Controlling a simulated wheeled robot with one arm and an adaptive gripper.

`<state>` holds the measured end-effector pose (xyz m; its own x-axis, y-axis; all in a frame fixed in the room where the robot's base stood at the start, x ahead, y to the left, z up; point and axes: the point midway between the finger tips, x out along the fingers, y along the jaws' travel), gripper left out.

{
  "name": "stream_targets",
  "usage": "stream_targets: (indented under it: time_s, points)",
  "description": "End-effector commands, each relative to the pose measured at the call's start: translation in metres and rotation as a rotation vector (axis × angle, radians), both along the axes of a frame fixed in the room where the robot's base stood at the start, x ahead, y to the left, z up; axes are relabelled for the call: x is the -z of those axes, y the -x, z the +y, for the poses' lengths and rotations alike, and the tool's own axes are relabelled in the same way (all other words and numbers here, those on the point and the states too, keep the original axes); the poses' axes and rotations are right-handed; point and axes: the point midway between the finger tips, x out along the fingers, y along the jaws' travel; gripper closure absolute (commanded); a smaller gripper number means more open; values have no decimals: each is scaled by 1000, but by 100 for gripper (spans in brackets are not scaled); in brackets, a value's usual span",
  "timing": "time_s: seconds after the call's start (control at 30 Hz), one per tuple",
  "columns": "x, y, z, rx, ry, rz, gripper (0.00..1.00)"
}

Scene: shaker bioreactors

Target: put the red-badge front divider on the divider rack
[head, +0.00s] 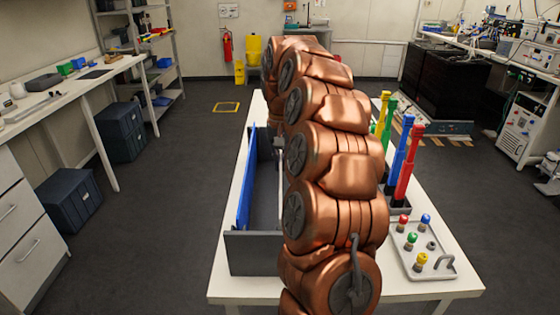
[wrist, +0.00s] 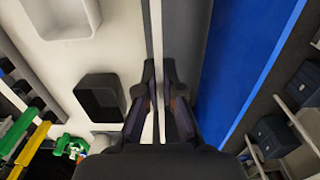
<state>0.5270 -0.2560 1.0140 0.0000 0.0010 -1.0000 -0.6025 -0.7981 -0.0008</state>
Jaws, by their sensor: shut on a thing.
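In the wrist view my gripper (wrist: 158,75) is shut on a thin pale panel (wrist: 157,25), seen edge-on as a narrow strip between the fingers. No red badge shows, so I cannot tell which divider it is. The strip runs along the side of a grey trough, with a blue panel (wrist: 245,65) to its right. In the head view the blue panel (head: 245,185) stands upright at the left of a dark grey open holder (head: 262,253) on the white table. Whether this holder is the divider rack is unclear. My copper arm hides the holder's right side and most of my gripper.
Red (head: 408,160), blue (head: 398,158), green and yellow upright handles stand at the table's right. A tray (head: 440,268) with coloured knobs lies nearer. The wrist view shows a dark bin (wrist: 100,98) and a white bin (wrist: 62,20) left of my gripper.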

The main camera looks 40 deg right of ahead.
Motion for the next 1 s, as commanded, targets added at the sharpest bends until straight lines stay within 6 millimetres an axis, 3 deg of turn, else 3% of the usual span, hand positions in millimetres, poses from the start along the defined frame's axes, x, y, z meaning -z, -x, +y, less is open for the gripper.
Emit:
stream_targets:
  time_s: [0.03,0.1,0.33,0.67,1.0]
  points:
    - [2,0,0,0,0,0,100]
    - [1,0,0,0,0,0,87]
    - [1,0,0,0,1,-1,65]
    - [-1,0,0,0,1,-1,65]
    - [-33,-2,-1,1,3,-4,65]
